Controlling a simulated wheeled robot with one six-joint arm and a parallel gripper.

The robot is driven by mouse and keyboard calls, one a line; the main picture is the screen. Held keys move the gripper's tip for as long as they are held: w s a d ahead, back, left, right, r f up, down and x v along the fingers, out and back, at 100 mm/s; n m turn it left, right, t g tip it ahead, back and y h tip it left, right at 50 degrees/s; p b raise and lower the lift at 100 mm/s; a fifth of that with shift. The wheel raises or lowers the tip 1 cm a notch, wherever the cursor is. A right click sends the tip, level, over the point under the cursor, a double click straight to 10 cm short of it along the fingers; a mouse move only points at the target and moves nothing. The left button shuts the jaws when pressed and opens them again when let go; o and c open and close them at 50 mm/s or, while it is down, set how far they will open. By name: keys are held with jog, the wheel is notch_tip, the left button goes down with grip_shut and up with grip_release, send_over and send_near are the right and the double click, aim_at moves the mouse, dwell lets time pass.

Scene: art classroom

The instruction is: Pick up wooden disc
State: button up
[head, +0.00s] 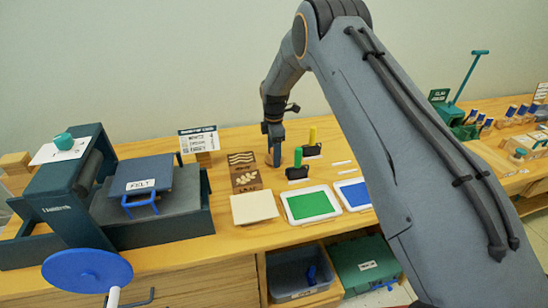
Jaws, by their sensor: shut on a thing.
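My gripper (275,147) is low over the back part of the wooden bench, left of the green-handled tool. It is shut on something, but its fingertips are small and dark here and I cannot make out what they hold. A blue-grey upright piece shows at the tips, and I cannot tell whether it is a finger or a held thing. I cannot pick out a wooden disc in this view. A brown carved block (243,172) lies just left of the fingertips.
A dark press (75,215) stands at left, with a blue wheel (87,271) in front. A cream sheet (254,207), green tray (308,204) and blue tray (354,194) line the bench front. Green-handled (298,158) and yellow-handled (312,135) tools stand close right of my gripper.

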jog(key=shift+r, duration=0.1)
notch_tip(320, 180, up, 10)
jog(key=b, duration=0.3)
